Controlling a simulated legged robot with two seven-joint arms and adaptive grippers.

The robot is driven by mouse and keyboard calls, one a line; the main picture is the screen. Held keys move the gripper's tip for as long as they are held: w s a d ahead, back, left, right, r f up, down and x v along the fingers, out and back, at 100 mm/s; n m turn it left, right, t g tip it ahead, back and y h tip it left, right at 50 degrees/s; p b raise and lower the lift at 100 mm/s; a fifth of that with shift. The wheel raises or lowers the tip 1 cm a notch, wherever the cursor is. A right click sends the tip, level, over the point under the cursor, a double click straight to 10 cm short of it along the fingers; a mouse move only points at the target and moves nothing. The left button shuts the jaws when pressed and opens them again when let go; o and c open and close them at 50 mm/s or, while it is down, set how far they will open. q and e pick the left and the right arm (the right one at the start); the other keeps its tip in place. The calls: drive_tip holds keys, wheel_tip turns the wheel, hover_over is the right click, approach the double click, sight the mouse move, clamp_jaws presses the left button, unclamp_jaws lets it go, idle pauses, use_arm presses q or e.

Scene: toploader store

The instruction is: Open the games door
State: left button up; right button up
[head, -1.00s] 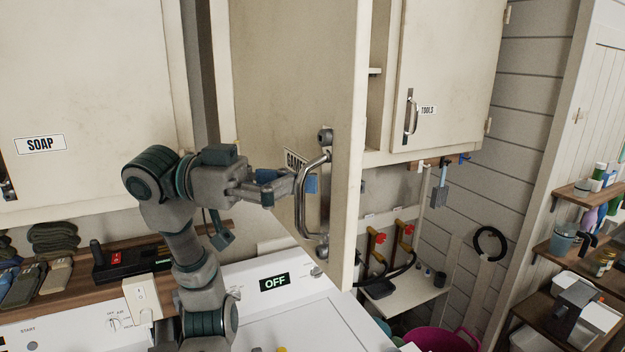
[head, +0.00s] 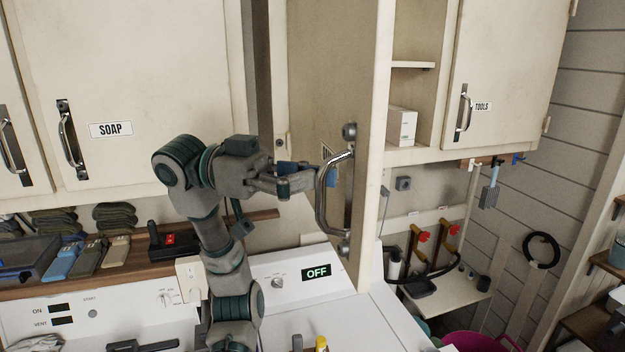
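The games door (head: 373,90) is a cream cabinet door that stands swung open toward me, in the middle of the head view. Its label is mostly hidden behind the metal handle (head: 324,197). My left gripper (head: 312,184) is at the handle, with its fingertips beside or behind the bar. I cannot tell whether the fingers close on the bar. Inside the cabinet, to the right of the door, a shelf (head: 412,65) and a white box (head: 401,126) show. My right gripper is not in view.
The closed soap door (head: 140,80) is on the left and the closed tools door (head: 505,60) on the right. Below are a white machine with an OFF display (head: 316,272), a wooden shelf with folded cloths, and a pink basket (head: 482,342).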

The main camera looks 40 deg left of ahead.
use_arm(q)
drive_tip(key=v, duration=1.2)
drive_tip(key=shift+a+f, duration=0.15)
drive_tip(key=shift+a, duration=0.05)
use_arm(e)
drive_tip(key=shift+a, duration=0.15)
use_arm(q)
drive_tip(key=shift+w+d, duration=0.1)
drive_tip(key=shift+d, duration=0.15)
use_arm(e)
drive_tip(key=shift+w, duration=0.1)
use_arm(q)
drive_tip(key=shift+a, duration=0.1)
